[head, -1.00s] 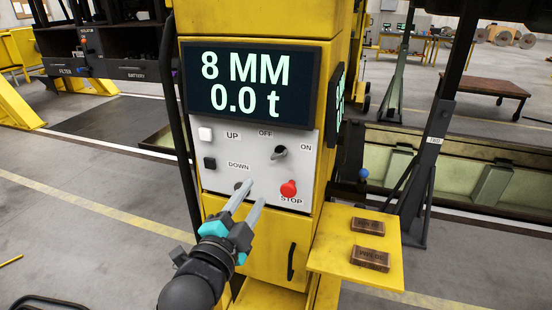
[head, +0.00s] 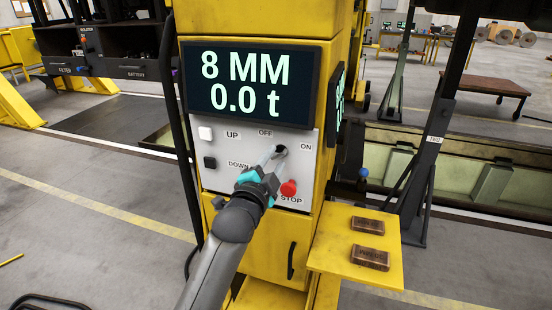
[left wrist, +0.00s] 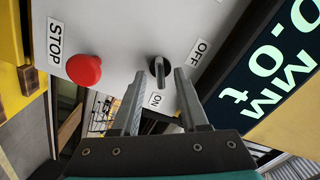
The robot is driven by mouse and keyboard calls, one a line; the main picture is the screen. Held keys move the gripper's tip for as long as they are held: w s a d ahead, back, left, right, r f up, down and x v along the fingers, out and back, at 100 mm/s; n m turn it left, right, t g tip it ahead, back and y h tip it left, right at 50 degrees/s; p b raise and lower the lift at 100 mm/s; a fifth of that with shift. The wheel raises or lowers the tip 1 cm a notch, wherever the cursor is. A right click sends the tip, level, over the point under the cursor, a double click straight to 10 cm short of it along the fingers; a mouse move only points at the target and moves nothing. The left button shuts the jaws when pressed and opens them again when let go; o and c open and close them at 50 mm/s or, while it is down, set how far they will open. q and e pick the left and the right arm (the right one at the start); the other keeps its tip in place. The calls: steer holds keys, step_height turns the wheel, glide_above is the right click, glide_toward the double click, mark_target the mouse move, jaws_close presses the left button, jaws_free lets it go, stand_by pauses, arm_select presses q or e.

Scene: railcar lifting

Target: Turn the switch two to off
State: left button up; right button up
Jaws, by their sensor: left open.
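The black rotary switch knob (head: 280,151) sits on the grey panel (head: 222,180) of the yellow column, between the OFF and ON labels. In the left wrist view the knob (left wrist: 159,70) has its bar lined up with the ON label. My left gripper (head: 275,154) is at the panel with its fingers open. In the left wrist view its fingertips (left wrist: 160,75) lie to either side of the knob, with gaps visible; contact cannot be seen. No number two shows on this panel. My right gripper is not in view.
A red STOP button (head: 289,188) is close below the knob, by my left gripper. White UP (head: 205,133) and black DOWN (head: 210,163) buttons are at the left. The display (head: 250,85) reads 8 MM and 0.0 t. A yellow shelf (head: 330,258) juts out at the lower right.

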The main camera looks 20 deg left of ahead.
arm_select(q)
steer(key=shift+w, duration=0.7)
jaws_close()
